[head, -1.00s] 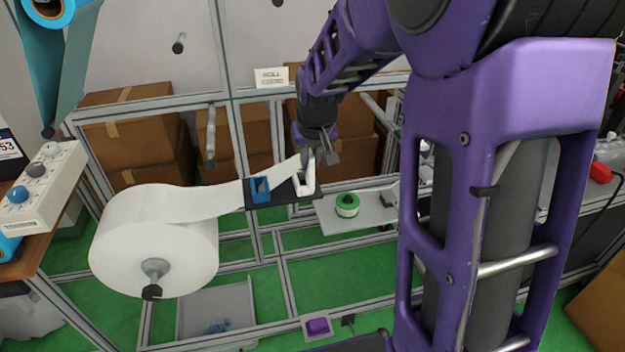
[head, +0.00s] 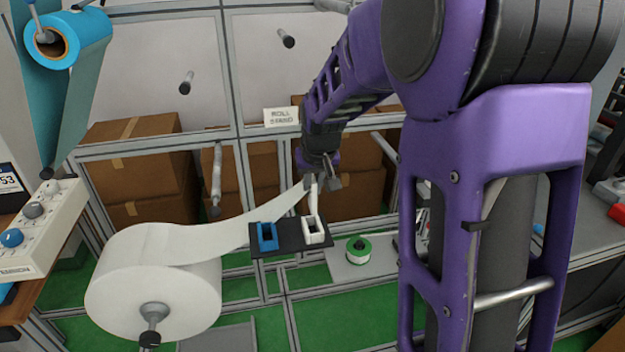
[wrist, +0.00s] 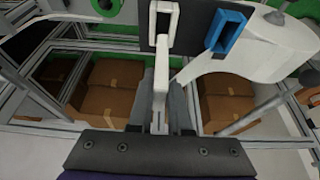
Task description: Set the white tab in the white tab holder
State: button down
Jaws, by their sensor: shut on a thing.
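My gripper (head: 318,182) is shut on the white tab (wrist: 161,78), at the end of the white web (head: 225,235). The gripper is above and behind the white tab holder (head: 322,236), an upright white frame on a dark plate (head: 290,250). The holder also shows at the top of the wrist view (wrist: 175,20). The tab (head: 313,199) extends from the fingers towards the holder and overlaps its edge in both views. I cannot tell whether they touch. The gripper's fingers (wrist: 165,108) partly hide the tab's held end.
A blue holder (head: 267,238) stands left of the white one on the same plate. The white roll (head: 150,285) is at lower left. A green-and-white spool (head: 358,251) sits on a grey shelf at right. Metal rails and cardboard boxes (head: 140,150) lie behind.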

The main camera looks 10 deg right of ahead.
aim_at(312, 212)
jog(key=shift+f+b, duration=0.45)
jog(key=shift+f, duration=1.15)
jog(key=shift+f+b, duration=1.6)
jog(key=shift+f, duration=0.45)
jog(key=shift+f+b, duration=0.3)
jog(key=shift+b, duration=0.05)
jog(key=c, duration=0.8)
grip_release()
jog(key=shift+o, duration=0.2)
jog(key=shift+r, duration=0.15)
